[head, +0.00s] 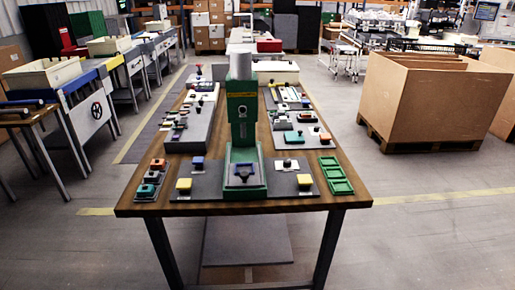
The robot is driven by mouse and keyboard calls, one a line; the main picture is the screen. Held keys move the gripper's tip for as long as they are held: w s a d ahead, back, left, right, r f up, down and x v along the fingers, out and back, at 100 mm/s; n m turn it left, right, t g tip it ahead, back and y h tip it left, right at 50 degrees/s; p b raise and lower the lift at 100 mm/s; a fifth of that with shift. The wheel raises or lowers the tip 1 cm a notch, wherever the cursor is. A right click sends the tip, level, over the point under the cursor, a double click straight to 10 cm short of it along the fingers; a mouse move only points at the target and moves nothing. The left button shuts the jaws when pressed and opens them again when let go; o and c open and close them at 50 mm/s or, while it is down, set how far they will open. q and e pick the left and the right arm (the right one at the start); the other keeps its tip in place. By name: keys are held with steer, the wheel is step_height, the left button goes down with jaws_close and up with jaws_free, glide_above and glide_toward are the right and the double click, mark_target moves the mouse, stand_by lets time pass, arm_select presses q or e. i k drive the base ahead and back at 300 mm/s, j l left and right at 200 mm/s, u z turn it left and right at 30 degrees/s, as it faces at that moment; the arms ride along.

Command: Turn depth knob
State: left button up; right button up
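A green upright machine (242,125) with a grey cylinder on top (240,65) stands in the middle of the wooden table (262,207). A small dark part (243,172) sits in its green base. Grey plates at its sides carry a blue knob-like part (198,162), a dark knob-like part (287,163) and yellow buttons (184,184), (304,181). I cannot tell which part is the depth knob; markings are too small to read. Neither of my grippers is in view.
Green trays (337,176) lie at the table's right front, and a small button box (150,184) at its left front. More control panels line both sides. Large cardboard boxes (425,100) stand on a pallet at the right. The floor before the table is clear.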

mark_target(288, 163)
steer(key=i, duration=1.35)
